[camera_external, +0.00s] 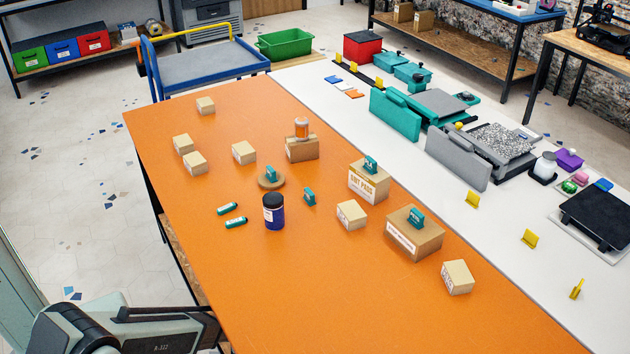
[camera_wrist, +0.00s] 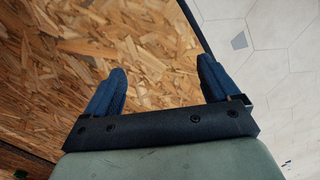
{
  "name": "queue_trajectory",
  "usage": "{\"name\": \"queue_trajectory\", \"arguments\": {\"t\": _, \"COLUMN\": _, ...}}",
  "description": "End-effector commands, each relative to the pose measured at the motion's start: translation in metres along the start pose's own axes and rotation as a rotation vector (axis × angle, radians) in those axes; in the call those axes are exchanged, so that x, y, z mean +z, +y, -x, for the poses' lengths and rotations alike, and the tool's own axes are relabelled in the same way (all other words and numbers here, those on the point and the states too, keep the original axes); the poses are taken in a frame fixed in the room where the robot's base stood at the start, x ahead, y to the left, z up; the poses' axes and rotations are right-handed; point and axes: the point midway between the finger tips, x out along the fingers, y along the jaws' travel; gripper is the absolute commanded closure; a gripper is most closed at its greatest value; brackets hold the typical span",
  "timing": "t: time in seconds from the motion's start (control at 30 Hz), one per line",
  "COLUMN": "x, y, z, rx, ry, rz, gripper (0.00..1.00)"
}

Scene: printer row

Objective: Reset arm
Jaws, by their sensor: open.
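My gripper (camera_wrist: 160,75) shows in the wrist view with its two blue fingers spread apart and nothing between them. Below it, the wrist view shows a chipboard surface, with a dark metal edge and pale tiled floor at the right. In the external view my arm (camera_external: 85,325) is at the lower left, beside the near left end of the orange table (camera_external: 330,300). I cannot make out the fingers there. The arm is apart from the objects on the table.
The orange table holds several small boxes, a dark blue jar (camera_external: 274,212), an orange-filled bottle (camera_external: 301,129) on a box, and teal pieces on a box marked grit pads (camera_external: 368,182) and another carton (camera_external: 413,238). The table's near part is clear. A white bench (camera_external: 500,255) with printers runs alongside.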

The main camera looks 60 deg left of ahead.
Motion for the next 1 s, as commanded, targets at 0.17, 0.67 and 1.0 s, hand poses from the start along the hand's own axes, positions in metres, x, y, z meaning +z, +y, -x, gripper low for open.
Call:
{"name": "queue_trajectory", "arguments": {"t": 0.17, "x": 0.076, "y": 0.0, "z": 0.018, "rx": -0.065, "ry": -0.105, "rz": -0.209, "gripper": 0.11}}
{"name": "queue_trajectory", "arguments": {"t": 0.67, "x": 0.227, "y": -0.05, "z": 0.082, "rx": -0.271, "ry": -0.37, "rz": -0.875, "gripper": 0.11}}
{"name": "queue_trajectory", "arguments": {"t": 1.0, "x": 0.259, "y": -0.072, "z": 0.103, "rx": -0.33, "ry": -0.459, "rz": -1.059, "gripper": 0.11}}
